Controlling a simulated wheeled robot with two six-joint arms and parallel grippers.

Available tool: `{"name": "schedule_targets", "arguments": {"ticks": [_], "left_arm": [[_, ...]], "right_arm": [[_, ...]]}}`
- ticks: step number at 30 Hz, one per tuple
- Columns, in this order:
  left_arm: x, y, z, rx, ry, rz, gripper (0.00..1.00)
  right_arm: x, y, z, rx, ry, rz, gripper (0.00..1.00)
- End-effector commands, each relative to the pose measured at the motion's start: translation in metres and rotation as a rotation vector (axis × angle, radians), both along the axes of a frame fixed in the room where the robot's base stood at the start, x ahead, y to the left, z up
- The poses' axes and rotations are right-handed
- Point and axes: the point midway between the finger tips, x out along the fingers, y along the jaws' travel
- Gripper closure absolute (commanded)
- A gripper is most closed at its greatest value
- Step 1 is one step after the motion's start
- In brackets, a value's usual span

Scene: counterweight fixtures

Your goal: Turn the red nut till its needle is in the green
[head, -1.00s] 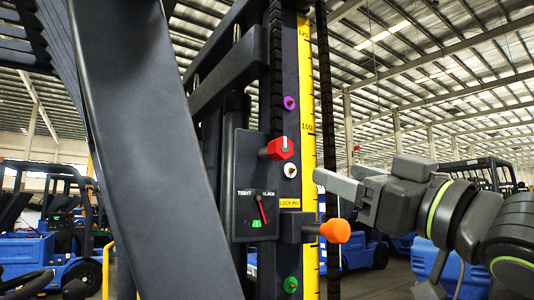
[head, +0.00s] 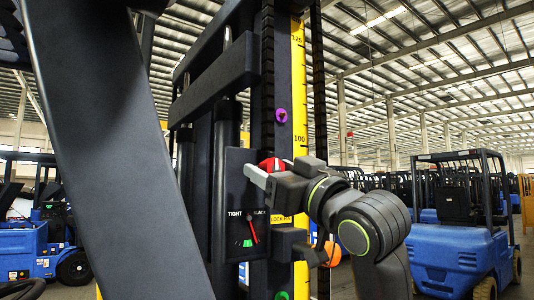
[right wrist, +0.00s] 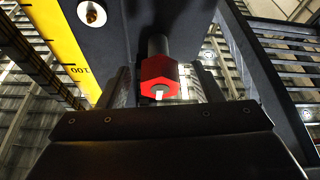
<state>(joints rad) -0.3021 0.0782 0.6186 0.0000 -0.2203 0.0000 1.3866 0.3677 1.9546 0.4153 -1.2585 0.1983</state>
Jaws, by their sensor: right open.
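The red hexagonal nut (head: 267,163) sticks out of the dark mast, partly hidden by my right gripper (head: 270,170) in the head view. The right wrist view shows the nut (right wrist: 160,72) on its dark shaft, with a small white mark on its face. My right gripper (right wrist: 165,84) is open, its fingers on either side of the nut; contact cannot be told. The gauge panel (head: 235,190) is marked TIGHT at left and SLACK at right. Its red needle (head: 252,230) points down, its lower end just right of the green patch (head: 247,243). My left gripper is not in view.
An orange knob (head: 331,255) sits below my right wrist, partly hidden by a dark block. A purple knob (head: 281,115) is above the nut. A yellow scale (head: 299,80) runs up the mast. A slanted dark beam (head: 110,150) crosses the left. Blue forklifts (head: 450,255) stand behind.

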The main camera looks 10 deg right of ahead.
Motion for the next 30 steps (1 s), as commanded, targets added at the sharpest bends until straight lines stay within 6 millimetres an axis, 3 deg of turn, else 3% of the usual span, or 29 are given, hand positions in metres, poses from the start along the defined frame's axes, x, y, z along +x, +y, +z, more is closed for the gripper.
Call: {"name": "schedule_targets", "arguments": {"ticks": [6, 16, 26, 30], "left_arm": [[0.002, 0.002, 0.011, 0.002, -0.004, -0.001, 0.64], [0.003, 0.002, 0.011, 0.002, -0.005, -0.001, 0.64], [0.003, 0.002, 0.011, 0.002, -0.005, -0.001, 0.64], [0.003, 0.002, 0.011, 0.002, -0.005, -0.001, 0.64]], "right_arm": [[0.017, 0.008, 0.008, 0.0, 0.0, 0.001, 0.41], [0.019, 0.009, 0.008, 0.0, 0.0, -0.001, 0.42], [0.019, 0.009, 0.008, 0.0, 0.0, 0.0, 0.85], [0.019, 0.009, 0.008, 0.005, 0.001, 0.0, 0.85]]}}
